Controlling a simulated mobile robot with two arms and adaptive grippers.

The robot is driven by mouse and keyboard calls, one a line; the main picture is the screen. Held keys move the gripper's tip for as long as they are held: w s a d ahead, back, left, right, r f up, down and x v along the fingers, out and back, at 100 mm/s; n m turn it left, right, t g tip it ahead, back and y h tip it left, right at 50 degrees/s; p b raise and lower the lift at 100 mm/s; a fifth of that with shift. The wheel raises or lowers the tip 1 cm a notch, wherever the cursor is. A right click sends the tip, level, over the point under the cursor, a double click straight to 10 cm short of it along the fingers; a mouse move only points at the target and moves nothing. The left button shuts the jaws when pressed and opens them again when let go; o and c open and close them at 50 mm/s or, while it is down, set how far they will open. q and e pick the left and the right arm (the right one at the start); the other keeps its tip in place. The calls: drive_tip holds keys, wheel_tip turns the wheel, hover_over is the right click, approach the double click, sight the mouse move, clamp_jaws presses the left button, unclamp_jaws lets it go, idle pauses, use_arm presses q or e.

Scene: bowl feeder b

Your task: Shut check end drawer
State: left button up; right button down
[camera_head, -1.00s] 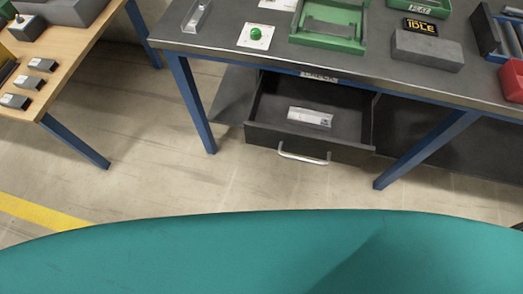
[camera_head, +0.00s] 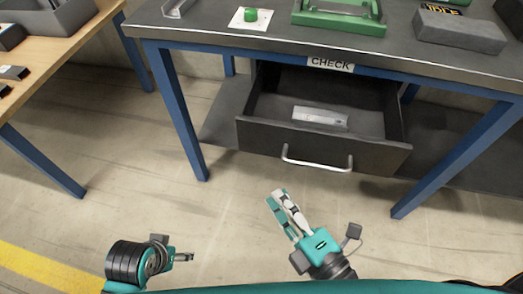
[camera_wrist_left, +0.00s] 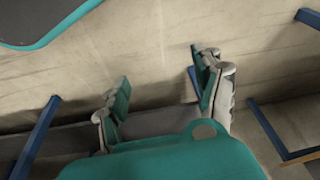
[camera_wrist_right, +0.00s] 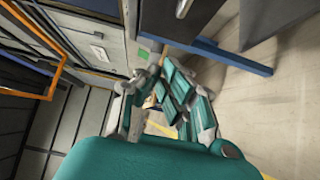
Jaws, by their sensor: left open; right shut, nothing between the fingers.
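The check end drawer (camera_head: 268,136) is dark grey and stands pulled open under the grey bench, below the CHECK label (camera_head: 331,64). Its silver bar handle (camera_head: 317,163) is on the front face. A small pale packet (camera_head: 320,116) lies inside. My right gripper (camera_head: 279,193) is in front of and below the handle in the picture, apart from it; its fingers are together and empty, as the right wrist view (camera_wrist_right: 166,75) also shows. My left gripper (camera_head: 186,257) is low at the left, away from the drawer. The left wrist view (camera_wrist_left: 161,72) shows its fingers apart and empty.
Blue bench legs (camera_head: 175,115) and (camera_head: 465,160) flank the drawer. A green fixture (camera_head: 340,20), a green button (camera_head: 251,15) and a grey block (camera_head: 458,30) sit on the bench top. A wooden table (camera_head: 50,60) stands left. The floor before the drawer is clear.

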sight(255, 137)
use_arm(q)
wheel_tip(255, 137, down, 18)
drive_tip(key=s+g+p, duration=0.1)
drive_tip(key=s+p, duration=0.1)
drive_tip(key=p, duration=0.3)
drive_tip(key=shift+s+r, duration=0.15)
drive_tip(key=shift+s, duration=0.1)
use_arm(e)
drive_tip(key=shift+w+d+x, duration=0.25)
drive_tip(key=shift+d+x, duration=0.15)
drive_tip(key=shift+x, duration=1.55)
drive_tip(key=shift+w+d+x, duration=0.2)
drive_tip(key=shift+d+x, duration=0.25)
drive_tip(key=shift+x, duration=1.45)
drive_tip(key=shift+w+d+x, duration=0.25)
drive_tip(key=shift+d+x, duration=0.15)
drive_tip(key=shift+x, duration=1.55)
use_arm(q)
drive_tip(key=shift+a, duration=0.1)
